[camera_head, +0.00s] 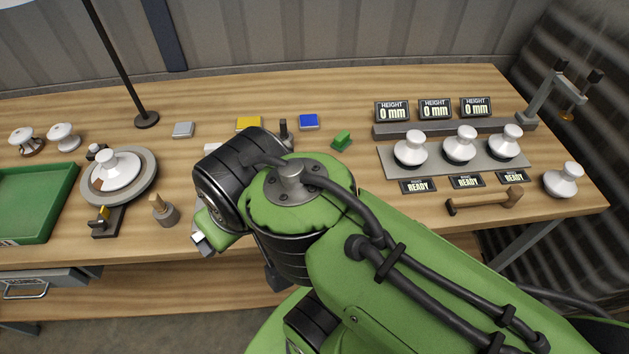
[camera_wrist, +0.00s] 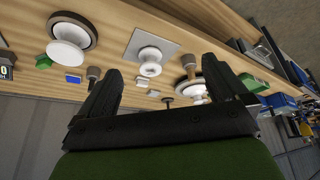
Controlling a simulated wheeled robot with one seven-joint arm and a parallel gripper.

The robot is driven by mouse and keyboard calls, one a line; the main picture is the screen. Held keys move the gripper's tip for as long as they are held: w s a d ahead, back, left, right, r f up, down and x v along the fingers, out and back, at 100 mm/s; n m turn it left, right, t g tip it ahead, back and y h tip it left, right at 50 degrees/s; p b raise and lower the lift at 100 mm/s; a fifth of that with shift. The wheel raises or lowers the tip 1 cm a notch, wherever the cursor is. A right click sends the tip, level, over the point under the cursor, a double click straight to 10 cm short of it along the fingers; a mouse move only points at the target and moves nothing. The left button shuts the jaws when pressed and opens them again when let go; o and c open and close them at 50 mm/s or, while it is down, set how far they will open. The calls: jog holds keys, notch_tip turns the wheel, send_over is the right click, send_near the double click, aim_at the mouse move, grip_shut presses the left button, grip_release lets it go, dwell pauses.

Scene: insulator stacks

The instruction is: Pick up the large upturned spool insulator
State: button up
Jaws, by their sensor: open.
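Several white spool insulators show; I cannot tell for certain which is the large upturned one. In the wrist view, a large white insulator (camera_wrist: 68,52) stands on a dark round base (camera_wrist: 88,22). A smaller-looking white insulator (camera_wrist: 150,68) stands on a square grey plate (camera_wrist: 150,35). The wrist picture is turned over, with the wall low in it. My gripper (camera_wrist: 161,70) is open and empty, its black fingers spread on either side of the plate insulator in the picture, apart from it. In the head view my arm hides the middle of the bench and these two insulators.
Three insulators stand on a grey strip (camera_head: 390,167) at right, with another insulator (camera_head: 563,181) beside them. A hammer (camera_head: 484,200) lies in front. At left are an insulator on a round turntable (camera_head: 143,180), a green tray (camera_head: 28,212) and a lamp pole (camera_head: 113,50).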

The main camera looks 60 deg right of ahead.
jog(key=w+d+f+m+g+y+p, duration=0.1)
jog(key=w+d+m+g+p, duration=0.1)
jog(key=d+m, duration=0.75)
jog(key=w+d+m+g+p, duration=0.1)
jog(key=d+m+g, duration=0.3)
jog(key=d, duration=1.1)
jog(key=shift+m+t, duration=0.45)
jog(key=shift+t, duration=0.15)
jog(key=f+b, duration=0.1)
jog(key=f, duration=0.4)
jog(key=f+b, duration=0.2)
jog(key=f, duration=0.4)
jog(key=f+b, duration=0.1)
jog(key=f, duration=0.4)
jog(key=shift+w+f, duration=0.2)
jog(key=shift+w, duration=0.1)
jog(key=shift+r, duration=0.1)
jog(key=c, duration=1.4)
jog(key=shift+o, duration=0.2)
notch_tip(320, 180, up, 10)
jog(key=p, duration=0.2)
jog(key=shift+r+p, duration=0.1)
jog(key=shift+p, duration=0.2)
